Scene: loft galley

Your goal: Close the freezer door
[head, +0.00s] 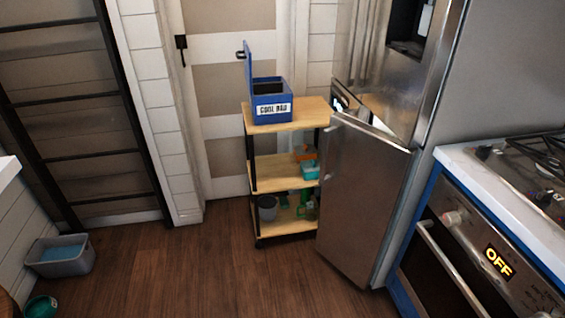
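The freezer door (365,205) is the lower metal door of the tall steel fridge (405,75). It stands open, swung out from the fridge body. Its right edge is near the stove side, and its left edge reaches in front of the rolling cart. Part of the freezer's inside (380,112) shows above the door's top edge, with some pale contents. The rest of the inside is hidden behind the door. Neither of my grippers is in view.
A wooden cart (275,177) with a blue cool box (270,103), its lid up, stands left of the door. A stove (480,235) is close on the right. A grey tub (62,257) sits at left. The middle floor is clear.

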